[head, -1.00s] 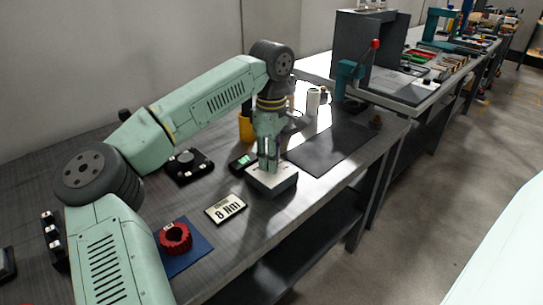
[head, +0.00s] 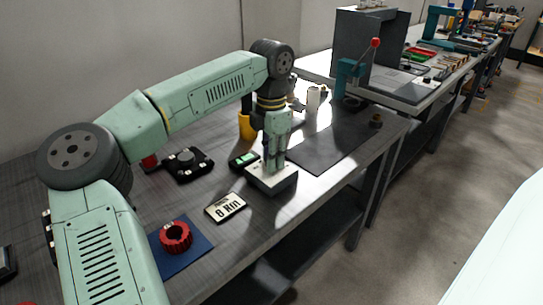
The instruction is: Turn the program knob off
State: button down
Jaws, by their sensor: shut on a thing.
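My gripper (head: 272,166) points down onto the top of a small box with a pale top and dark sides (head: 285,185) near the table's front edge. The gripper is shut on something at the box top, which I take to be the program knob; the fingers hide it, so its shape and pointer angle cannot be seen. The box sits flat on the table.
Close to the box are a small device with a green display (head: 243,160) and a "8 Nm" card (head: 226,207). A red ring (head: 175,237) lies on a blue mat (head: 196,258). A black unit with a round knob (head: 187,165) stands left. A dark mat (head: 328,147) lies right.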

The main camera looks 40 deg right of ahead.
jog(key=n, duration=0.4)
jog(key=shift+n, duration=0.3)
jog(key=n+b, duration=0.1)
jog(key=n, duration=0.3)
jog(key=shift+n, duration=0.4)
jog(key=c, duration=1.3)
grip_release()
notch_tip(320, 180, up, 12)
